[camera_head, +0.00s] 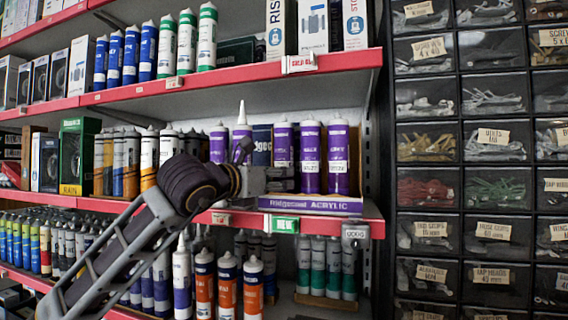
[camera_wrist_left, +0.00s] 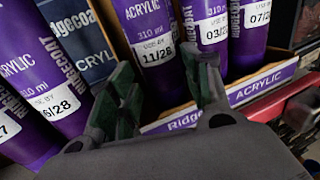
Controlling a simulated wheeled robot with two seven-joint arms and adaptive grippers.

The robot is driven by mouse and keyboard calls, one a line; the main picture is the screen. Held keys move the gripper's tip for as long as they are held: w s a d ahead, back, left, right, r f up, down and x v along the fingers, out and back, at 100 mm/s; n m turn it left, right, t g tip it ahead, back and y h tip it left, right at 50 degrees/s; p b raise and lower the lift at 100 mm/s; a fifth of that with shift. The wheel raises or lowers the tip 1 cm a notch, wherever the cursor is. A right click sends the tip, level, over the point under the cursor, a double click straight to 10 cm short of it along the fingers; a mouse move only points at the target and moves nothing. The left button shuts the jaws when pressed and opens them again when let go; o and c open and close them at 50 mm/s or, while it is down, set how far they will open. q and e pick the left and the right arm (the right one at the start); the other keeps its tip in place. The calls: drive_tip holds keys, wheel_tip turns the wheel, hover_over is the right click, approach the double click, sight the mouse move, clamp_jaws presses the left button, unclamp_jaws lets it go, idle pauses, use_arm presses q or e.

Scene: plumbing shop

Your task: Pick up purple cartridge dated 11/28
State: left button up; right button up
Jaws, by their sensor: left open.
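The purple cartridge dated 11/28 (camera_wrist_left: 152,45) stands upright in a low purple tray in the left wrist view, with its white label facing me. In the head view it is the leftmost (camera_head: 283,142) of the three purple cartridges right of a dark blue box, its lower part hidden by my gripper. My left gripper (camera_head: 284,180) is open and empty in front of it. In the left wrist view its two green-padded fingers (camera_wrist_left: 166,92) lie to either side of the cartridge's lower part. I cannot tell whether they touch it. My right gripper is not in view.
Purple cartridges dated 03/ (camera_wrist_left: 209,35) and 07/ (camera_wrist_left: 250,35) stand close on the right. Left are the blue box (camera_wrist_left: 75,35) and a cartridge ending 6/28 (camera_wrist_left: 45,85). The tray's front lip (camera_head: 312,205) and red shelf edge (camera_head: 345,223) run below; another shelf is above.

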use_arm(q)
drive_tip(key=shift+w+d+r, duration=0.15)
drive_tip(key=shift+w+d, duration=0.15)
drive_tip(key=shift+w, duration=0.1)
drive_tip(key=shift+w+d+p, duration=0.4)
drive_tip(key=shift+w+d, duration=0.05)
drive_tip(key=shift+w, duration=0.3)
drive_tip(key=shift+c, duration=0.2)
drive_tip(key=c, duration=0.9)
drive_tip(key=shift+c, duration=0.7)
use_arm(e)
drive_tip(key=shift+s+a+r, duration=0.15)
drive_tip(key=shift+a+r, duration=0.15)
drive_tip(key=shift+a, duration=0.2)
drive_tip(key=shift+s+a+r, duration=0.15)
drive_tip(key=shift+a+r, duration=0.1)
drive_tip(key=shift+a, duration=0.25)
